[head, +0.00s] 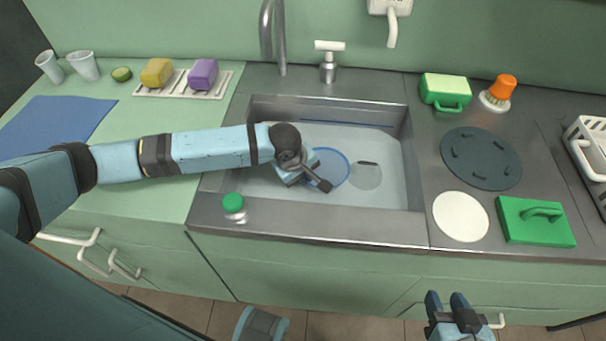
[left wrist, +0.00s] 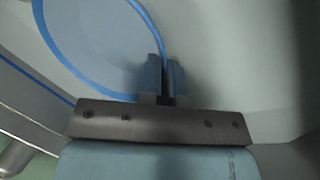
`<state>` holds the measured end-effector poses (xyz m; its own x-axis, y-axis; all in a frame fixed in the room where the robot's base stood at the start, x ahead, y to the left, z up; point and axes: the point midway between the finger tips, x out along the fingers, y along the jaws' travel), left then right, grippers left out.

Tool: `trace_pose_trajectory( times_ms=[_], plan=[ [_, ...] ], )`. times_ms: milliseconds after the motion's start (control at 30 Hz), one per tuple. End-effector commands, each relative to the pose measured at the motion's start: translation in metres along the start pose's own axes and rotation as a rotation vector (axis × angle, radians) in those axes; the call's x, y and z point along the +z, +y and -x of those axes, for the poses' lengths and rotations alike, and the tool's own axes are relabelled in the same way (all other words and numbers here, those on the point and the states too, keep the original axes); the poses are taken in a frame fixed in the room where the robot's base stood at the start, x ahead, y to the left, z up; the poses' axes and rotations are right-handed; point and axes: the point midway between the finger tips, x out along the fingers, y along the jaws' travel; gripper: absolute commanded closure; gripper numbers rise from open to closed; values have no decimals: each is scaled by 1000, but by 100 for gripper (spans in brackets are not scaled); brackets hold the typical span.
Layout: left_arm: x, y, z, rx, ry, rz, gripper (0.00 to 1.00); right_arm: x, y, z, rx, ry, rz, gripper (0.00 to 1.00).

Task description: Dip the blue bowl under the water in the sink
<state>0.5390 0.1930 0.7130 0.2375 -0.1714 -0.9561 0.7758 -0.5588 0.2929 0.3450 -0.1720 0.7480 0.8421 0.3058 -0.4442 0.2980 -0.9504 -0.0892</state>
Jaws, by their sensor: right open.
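My left gripper (head: 309,168) reaches down into the sink over the bowl's left side. In the left wrist view, the bowl (left wrist: 85,90) fills the upper left, and its rim runs between the close-set fingers of the gripper (left wrist: 164,75). The water surface is hard to make out, so I cannot tell how deep the bowl sits. My right gripper (head: 446,297) is open and empty in front of the counter.
The faucet (head: 281,40) rises behind the basin. A dark round mat (head: 481,158), white disc (head: 460,217) and green board (head: 536,222) lie to the right.

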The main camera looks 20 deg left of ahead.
Motion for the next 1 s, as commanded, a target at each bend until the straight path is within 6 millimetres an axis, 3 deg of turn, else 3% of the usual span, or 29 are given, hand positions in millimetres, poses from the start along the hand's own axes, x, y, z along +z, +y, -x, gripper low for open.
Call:
trace_pose_trajectory(
  times_ms=[1000],
  plan=[
    [-2, 2, 0, -1, 0, 0, 100, -16, -2, 8, -1, 0, -2, 57]
  ],
)
